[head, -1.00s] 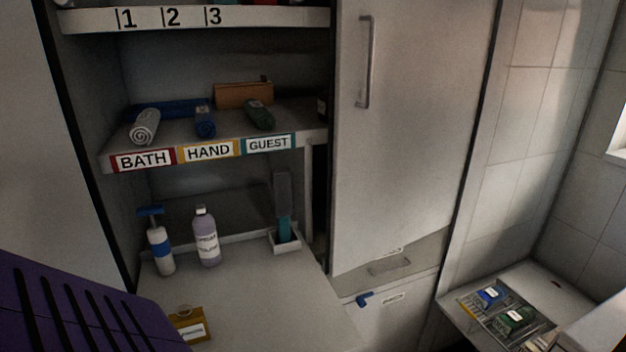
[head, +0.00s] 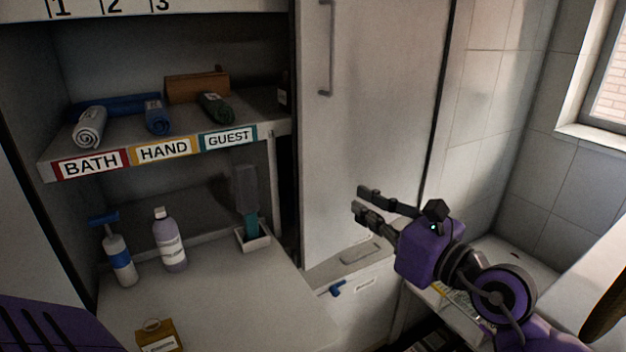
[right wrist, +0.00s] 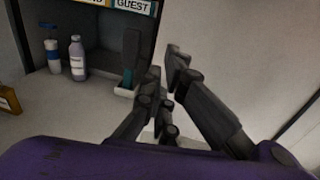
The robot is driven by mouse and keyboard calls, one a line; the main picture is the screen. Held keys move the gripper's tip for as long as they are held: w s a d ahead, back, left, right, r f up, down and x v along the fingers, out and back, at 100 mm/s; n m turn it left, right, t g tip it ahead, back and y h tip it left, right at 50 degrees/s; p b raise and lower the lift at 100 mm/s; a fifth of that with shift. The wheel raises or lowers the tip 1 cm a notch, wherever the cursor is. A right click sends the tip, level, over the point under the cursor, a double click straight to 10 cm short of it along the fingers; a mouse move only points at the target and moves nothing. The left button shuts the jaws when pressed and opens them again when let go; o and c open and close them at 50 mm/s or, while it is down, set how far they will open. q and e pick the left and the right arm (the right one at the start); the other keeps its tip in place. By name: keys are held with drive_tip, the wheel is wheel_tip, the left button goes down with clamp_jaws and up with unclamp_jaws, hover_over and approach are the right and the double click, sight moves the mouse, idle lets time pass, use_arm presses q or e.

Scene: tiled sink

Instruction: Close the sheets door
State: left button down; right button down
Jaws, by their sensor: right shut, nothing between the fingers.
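A tall white door (head: 390,110) with a vertical bar handle (head: 326,45) stands right of the open shelves. Its free left edge appears to stand out from the cabinet, with a dark gap beside it. I cannot read a sheets label on it. My right gripper (head: 361,202) is in front of the door's lower right part, fingers pointing left. It is shut and empty; I cannot tell whether it touches the door. Its fingers (right wrist: 166,62) also show in the right wrist view, with a pale panel beyond. My left gripper is not in view.
Shelves labelled BATH, HAND and GUEST (head: 160,150) hold rolled towels. Below, a pump bottle (head: 118,258), a lilac bottle (head: 170,242) and a brush in a holder (head: 252,236) stand on the counter.

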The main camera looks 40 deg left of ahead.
sight(307, 175)
drive_tip(key=x, duration=1.4)
drive_tip(key=shift+r, duration=0.1)
drive_tip(key=shift+s, duration=0.1)
